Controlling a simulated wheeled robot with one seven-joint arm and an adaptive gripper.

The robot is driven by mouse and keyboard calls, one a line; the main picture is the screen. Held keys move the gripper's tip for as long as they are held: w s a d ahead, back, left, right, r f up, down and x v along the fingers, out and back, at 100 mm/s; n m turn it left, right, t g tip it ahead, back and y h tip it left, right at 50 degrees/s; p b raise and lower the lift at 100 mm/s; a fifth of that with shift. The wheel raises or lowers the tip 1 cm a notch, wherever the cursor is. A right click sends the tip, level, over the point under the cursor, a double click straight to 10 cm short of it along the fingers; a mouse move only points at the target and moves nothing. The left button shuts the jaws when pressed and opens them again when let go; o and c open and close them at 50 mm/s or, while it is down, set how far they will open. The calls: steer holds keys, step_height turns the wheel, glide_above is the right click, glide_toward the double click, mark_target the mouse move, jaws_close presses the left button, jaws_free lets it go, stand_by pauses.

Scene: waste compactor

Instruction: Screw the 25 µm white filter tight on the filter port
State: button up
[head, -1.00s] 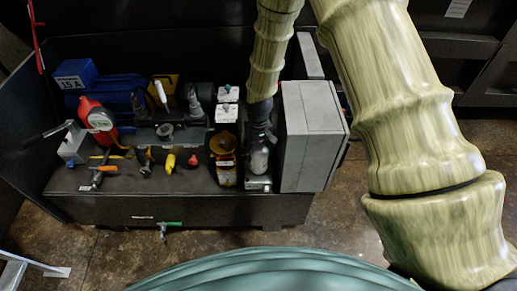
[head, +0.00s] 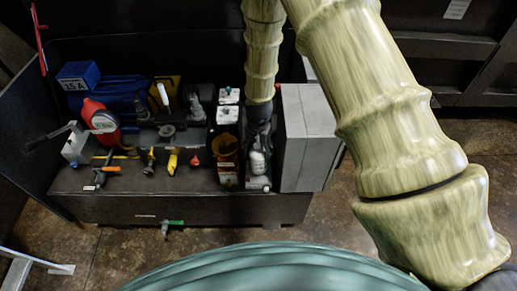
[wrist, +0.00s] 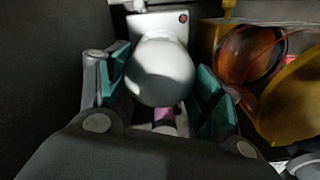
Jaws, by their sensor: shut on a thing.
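The white filter (wrist: 160,70) is a rounded white body between the two teal finger pads of my gripper (wrist: 164,88) in the wrist view. My gripper is shut on it. A pink band (wrist: 165,115) shows just below the white body. A pale plate (wrist: 148,22) with a red dot lies behind it. In the head view my gripper (head: 259,140) points down at the right part of the bench, with the white filter (head: 258,162) below it. The filter port itself and the thread are hidden, so I cannot tell how far the filter is seated.
A large grey box (head: 306,138) stands close to the right of my gripper. A unit with an amber bowl (head: 227,143) stands close on the left; the amber bowl (wrist: 290,100) also shows in the wrist view.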

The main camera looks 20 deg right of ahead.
steer(key=shift+m, duration=0.4)
steer(key=m+p, duration=0.1)
steer(key=m, duration=0.2)
steer(key=shift+r, duration=0.15)
steer(key=shift+m+p, duration=0.5)
steer(key=shift+m, duration=0.5)
steer(key=shift+m+p, duration=0.4)
steer(key=shift+m, duration=0.2)
steer(key=m+p, duration=0.1)
steer(key=m, duration=0.2)
steer(key=shift+m, duration=0.5)
